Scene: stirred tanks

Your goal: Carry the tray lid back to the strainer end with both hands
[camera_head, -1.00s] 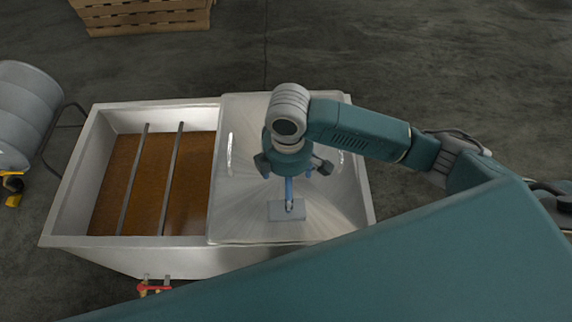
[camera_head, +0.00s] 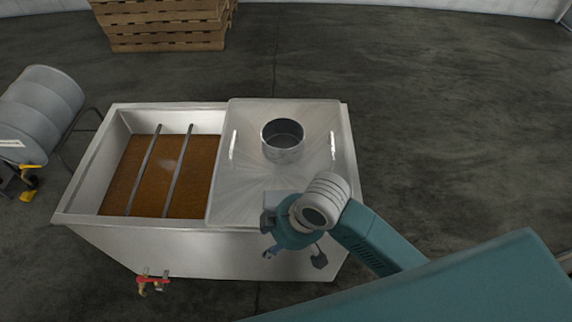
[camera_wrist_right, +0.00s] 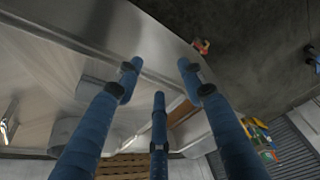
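The tray lid (camera_head: 247,180) is a pale metal sheet lying flat over the right part of the metal tank (camera_head: 84,180). It has a left handle (camera_head: 233,145), a right handle (camera_head: 333,146) and a round metal collar (camera_head: 283,152) between them. My right gripper (camera_head: 294,256) is by the tank's front wall, near the lid's front edge and apart from both handles. In the right wrist view its blue fingers (camera_wrist_right: 160,78) are spread with nothing between them; the lid (camera_wrist_right: 50,55) shows beyond. My left gripper is out of view. I cannot tell which end is the strainer end.
The tank's left part is open, with brown liquid (camera_head: 196,180) and two bars across it. A red-handled valve (camera_head: 153,281) sticks out at the lower front. The floor at right is clear.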

